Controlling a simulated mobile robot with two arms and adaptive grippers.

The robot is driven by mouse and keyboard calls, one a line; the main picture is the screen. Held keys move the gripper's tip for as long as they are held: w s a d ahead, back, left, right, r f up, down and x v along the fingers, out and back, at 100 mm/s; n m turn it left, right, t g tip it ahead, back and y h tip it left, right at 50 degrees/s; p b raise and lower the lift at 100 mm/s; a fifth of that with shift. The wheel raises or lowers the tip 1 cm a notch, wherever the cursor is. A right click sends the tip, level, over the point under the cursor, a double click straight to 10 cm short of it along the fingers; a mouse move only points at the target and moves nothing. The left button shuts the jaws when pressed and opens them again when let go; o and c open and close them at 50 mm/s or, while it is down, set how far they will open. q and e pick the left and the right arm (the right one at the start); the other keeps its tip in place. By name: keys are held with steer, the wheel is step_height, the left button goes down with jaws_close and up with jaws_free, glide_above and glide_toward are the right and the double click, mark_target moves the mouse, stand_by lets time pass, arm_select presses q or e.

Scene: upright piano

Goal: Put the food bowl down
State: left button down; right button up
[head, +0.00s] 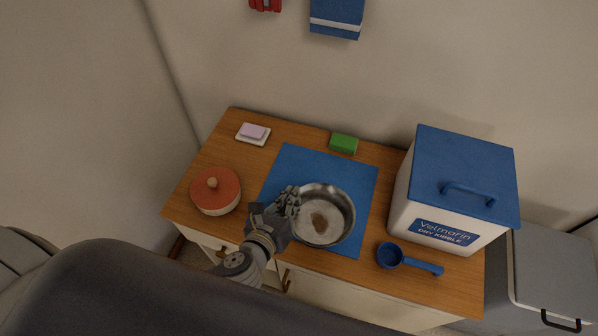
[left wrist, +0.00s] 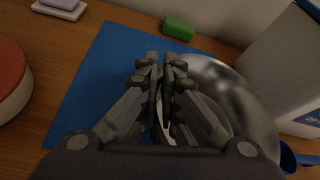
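The metal food bowl (head: 343,208), with a brown heap of food in it, is over the right part of the blue mat (head: 300,165). I cannot tell whether it rests on the mat or hangs just above it. My left gripper (head: 291,203) is at the bowl's left rim. In the left wrist view my left gripper (left wrist: 167,65) has its fingers close together on the near rim of the bowl (left wrist: 245,95), and they hide that part of it. My right gripper is not in view.
On the wooden cabinet top (head: 205,160) stand a red-lidded pot (head: 215,197), a sponge dish (head: 253,133), a green block (head: 344,143), a large kibble bin (head: 440,195) and a blue scoop (head: 391,256). The mat's left part is clear. A grey bin (head: 555,265) stands at right.

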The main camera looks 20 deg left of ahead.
arm_select(q)
steer(key=w+a, duration=0.1)
steer(key=w, duration=0.2)
steer(key=w+a, duration=0.1)
steer(key=w, duration=0.3)
steer(key=w+a+f, duration=0.1)
steer(key=w, duration=0.2)
steer(key=shift+w+f+p, duration=0.1)
steer(key=shift+w+p, duration=0.15)
steer(key=shift+p, duration=0.15)
step_height(320, 180, down, 3)
steer(key=shift+f+b, duration=0.2)
steer(key=shift+b, duration=0.25)
steer(key=c, duration=1.8)
jaws_free()
steer(key=shift+s, duration=0.1)
steer(key=v, duration=1.2)
